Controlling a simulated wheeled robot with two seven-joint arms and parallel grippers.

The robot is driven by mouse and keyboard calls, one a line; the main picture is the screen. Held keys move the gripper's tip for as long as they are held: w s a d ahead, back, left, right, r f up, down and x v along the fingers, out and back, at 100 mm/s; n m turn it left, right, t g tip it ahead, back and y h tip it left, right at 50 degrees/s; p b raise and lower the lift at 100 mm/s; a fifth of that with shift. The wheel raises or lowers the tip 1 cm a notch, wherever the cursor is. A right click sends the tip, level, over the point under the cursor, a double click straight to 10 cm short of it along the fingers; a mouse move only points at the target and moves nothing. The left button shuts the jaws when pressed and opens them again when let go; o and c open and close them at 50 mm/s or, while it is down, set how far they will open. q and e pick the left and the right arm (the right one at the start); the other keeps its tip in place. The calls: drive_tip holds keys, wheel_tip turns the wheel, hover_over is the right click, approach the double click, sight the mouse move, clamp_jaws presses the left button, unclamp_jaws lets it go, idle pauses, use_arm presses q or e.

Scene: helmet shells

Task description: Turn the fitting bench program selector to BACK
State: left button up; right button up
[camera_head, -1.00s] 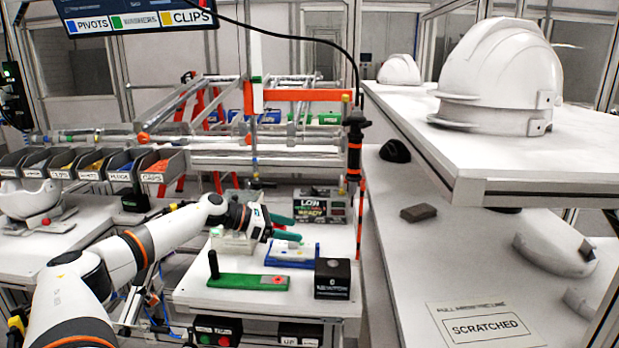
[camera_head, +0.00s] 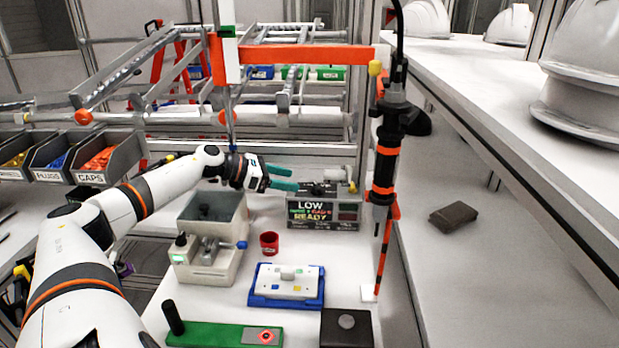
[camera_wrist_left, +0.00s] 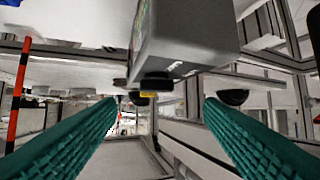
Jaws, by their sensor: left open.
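A grey box with a lit display reading LOW and READY (camera_head: 322,214) stands at the back of the fitting bench (camera_head: 225,305). Dark fittings sit on its top; in the left wrist view a dark round knob (camera_wrist_left: 154,83) shows on the grey box (camera_wrist_left: 190,35), beside a small illegible label. I cannot read the selector's position. My left gripper (camera_head: 290,178) is open and empty, its green fingers pointing right at the box's upper left. In the left wrist view the fingers (camera_wrist_left: 160,103) are spread either side of the knob, apart from it. My right gripper is out of view.
A hanging black and orange tool (camera_head: 385,155) is right of the box. A grey fixture (camera_head: 205,265), red cup (camera_head: 269,243), blue tray (camera_head: 254,300), green plate (camera_head: 205,335) and black box (camera_head: 347,330) stand in front. The shelf (camera_head: 510,120) bounds the right.

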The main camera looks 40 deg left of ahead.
sight(315, 186)
use_arm(q)
drive_tip(key=shift+w+d+r+p, duration=0.1)
drive_tip(key=shift+w+d+p, duration=0.25)
drive_tip(key=shift+d+p, duration=0.1)
drive_tip(key=p+x, duration=0.2)
drive_tip(key=x, duration=0.3)
drive_tip(key=shift+w+d, duration=0.1)
drive_tip(key=shift+w, duration=0.15)
drive_tip(key=shift+w+d+f, duration=0.15)
drive_tip(key=shift+w+f, duration=0.05)
drive_tip(key=shift+f, duration=0.1)
